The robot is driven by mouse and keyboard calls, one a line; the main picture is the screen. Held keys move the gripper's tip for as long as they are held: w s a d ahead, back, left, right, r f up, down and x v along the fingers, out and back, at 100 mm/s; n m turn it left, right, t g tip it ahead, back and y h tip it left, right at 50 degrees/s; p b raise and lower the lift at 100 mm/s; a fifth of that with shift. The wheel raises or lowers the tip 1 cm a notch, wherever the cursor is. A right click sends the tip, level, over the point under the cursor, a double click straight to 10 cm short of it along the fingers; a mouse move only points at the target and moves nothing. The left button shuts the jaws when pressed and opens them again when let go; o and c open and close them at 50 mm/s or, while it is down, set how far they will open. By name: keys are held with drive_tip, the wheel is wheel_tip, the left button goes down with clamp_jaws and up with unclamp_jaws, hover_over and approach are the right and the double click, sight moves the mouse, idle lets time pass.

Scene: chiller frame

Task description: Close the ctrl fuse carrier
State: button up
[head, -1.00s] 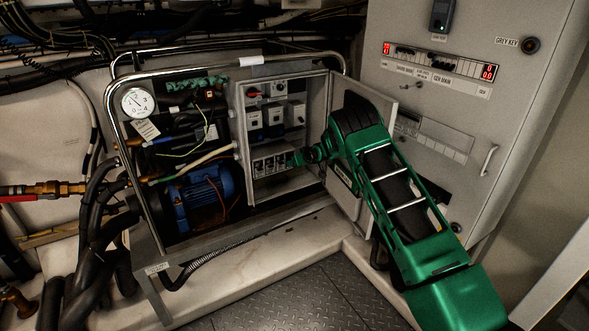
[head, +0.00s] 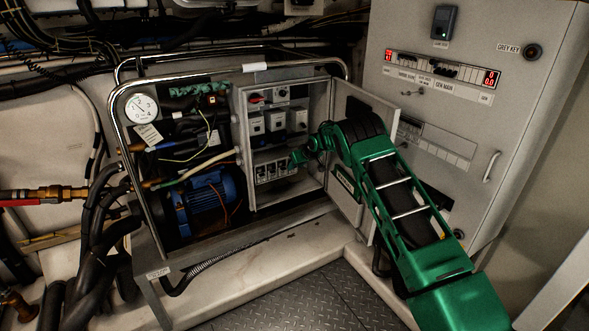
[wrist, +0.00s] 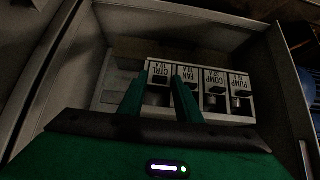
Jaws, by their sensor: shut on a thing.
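The ctrl fuse carrier (wrist: 159,78) is at the left end of a row of labelled fuse carriers in the wrist view, its label upside down. My gripper (wrist: 160,78) has one green finger on each side of it and is shut on it. The lower part of the carrier is hidden between the fingers, and I cannot tell how far it is tilted. In the head view my gripper (head: 297,159) reaches into the open cabinet at the fuse row (head: 270,171), and covers its right end.
The fan (wrist: 187,80), comp (wrist: 214,84) and pump (wrist: 239,86) carriers stand close beside it. The cabinet side walls enclose the row. The open cabinet door (head: 345,198) is close to my arm. Breakers (head: 276,121) sit above, and a blue motor (head: 208,198) is at the left.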

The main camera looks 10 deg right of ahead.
drive_tip(key=o, duration=0.7)
drive_tip(key=shift+f, duration=0.15)
drive_tip(key=shift+o, duration=0.2)
drive_tip(key=v, duration=1)
drive_tip(key=shift+s+r, duration=0.15)
drive_tip(key=shift+r, duration=0.15)
drive_tip(key=shift+d, duration=0.1)
